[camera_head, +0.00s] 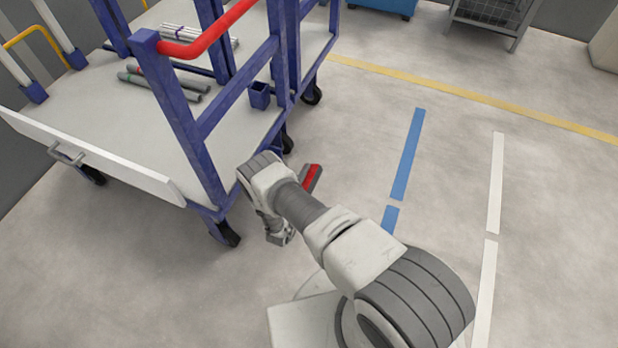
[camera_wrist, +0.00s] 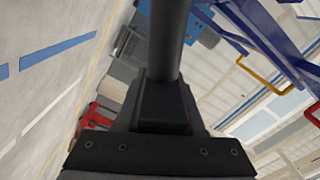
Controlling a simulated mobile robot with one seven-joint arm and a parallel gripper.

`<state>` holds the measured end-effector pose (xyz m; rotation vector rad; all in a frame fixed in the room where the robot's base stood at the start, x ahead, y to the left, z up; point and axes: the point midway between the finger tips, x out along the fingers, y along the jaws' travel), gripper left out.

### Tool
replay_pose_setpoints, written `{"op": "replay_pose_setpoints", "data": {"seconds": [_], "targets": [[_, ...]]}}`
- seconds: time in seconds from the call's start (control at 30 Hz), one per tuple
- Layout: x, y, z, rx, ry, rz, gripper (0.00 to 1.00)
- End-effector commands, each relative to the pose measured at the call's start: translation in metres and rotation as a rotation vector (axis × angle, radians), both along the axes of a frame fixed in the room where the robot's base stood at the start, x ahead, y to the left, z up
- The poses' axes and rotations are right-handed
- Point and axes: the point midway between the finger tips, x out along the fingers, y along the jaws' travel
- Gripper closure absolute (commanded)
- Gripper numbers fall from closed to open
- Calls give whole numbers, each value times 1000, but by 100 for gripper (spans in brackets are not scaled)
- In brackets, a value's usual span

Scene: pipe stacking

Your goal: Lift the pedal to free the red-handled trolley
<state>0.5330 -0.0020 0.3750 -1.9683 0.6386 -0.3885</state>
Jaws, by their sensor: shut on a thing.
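The red-handled trolley has blue posts, a pale deck (camera_head: 110,118) and a red handle (camera_head: 207,36); it stands at the upper left of the head view.
Grey pipes (camera_head: 165,84) and a bundle of pale pipes (camera_head: 185,34) lie on the deck. A black caster (camera_head: 228,234) stands close left of my arm. Open floor with blue (camera_head: 408,155) and white (camera_head: 495,185) lines lies to the right.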

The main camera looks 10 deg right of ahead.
Motion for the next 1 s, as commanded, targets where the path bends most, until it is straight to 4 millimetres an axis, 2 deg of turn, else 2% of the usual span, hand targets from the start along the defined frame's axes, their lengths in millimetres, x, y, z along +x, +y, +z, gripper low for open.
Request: {"op": "replay_pose_setpoints", "data": {"seconds": [0.3,0.83,0.87,1.0], "targets": [[6,7,16,-4,0,-4,100],[8,10,19,0,-5,0,100],[9,10,19,0,-5,0,55],[8,10,19,-1,-2,0,32]]}}
